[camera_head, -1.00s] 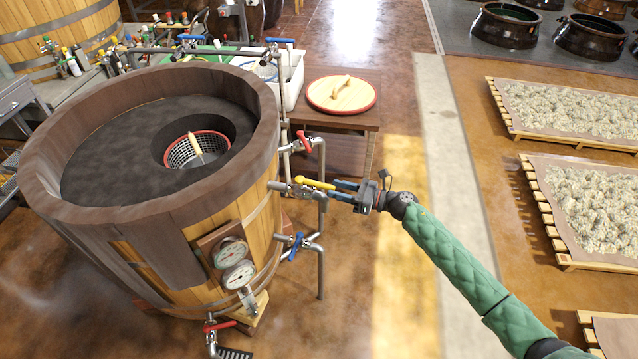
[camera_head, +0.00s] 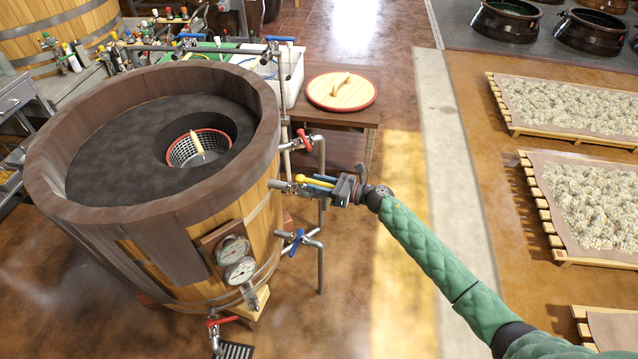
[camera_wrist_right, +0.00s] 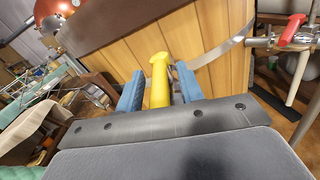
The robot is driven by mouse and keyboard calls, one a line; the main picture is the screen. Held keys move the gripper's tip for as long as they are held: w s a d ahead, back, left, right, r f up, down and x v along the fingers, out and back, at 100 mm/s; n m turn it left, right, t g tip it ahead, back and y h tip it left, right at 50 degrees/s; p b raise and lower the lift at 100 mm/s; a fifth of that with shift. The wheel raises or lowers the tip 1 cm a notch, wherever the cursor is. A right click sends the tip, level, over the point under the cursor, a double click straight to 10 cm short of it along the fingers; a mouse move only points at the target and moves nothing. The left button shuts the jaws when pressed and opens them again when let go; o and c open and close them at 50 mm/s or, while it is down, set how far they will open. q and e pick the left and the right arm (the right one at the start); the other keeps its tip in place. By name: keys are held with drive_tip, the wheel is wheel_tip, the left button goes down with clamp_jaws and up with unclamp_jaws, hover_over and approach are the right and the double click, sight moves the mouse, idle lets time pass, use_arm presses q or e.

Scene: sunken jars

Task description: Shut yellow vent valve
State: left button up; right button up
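The yellow vent valve (camera_head: 300,179) is on a metal pipe at the right side of the wooden vat (camera_head: 190,262). Its yellow lever points right, away from the vat, roughly in line with the pipe stub. My right gripper (camera_head: 318,181) reaches it from the right, with its blue fingers along both sides of the lever. In the right wrist view the yellow lever (camera_wrist_right: 159,85) lies between the two blue fingers (camera_wrist_right: 160,90), with narrow gaps seeming to show on either side. The lever's outer end is hidden by the gripper. My left gripper is not in view.
A red-handled valve (camera_head: 304,140) sits above and a blue-handled valve (camera_head: 297,241) below on nearby pipes. Two gauges (camera_head: 238,262) are on the vat's front. A side table with a round lid (camera_head: 341,92) stands behind.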

clamp_jaws()
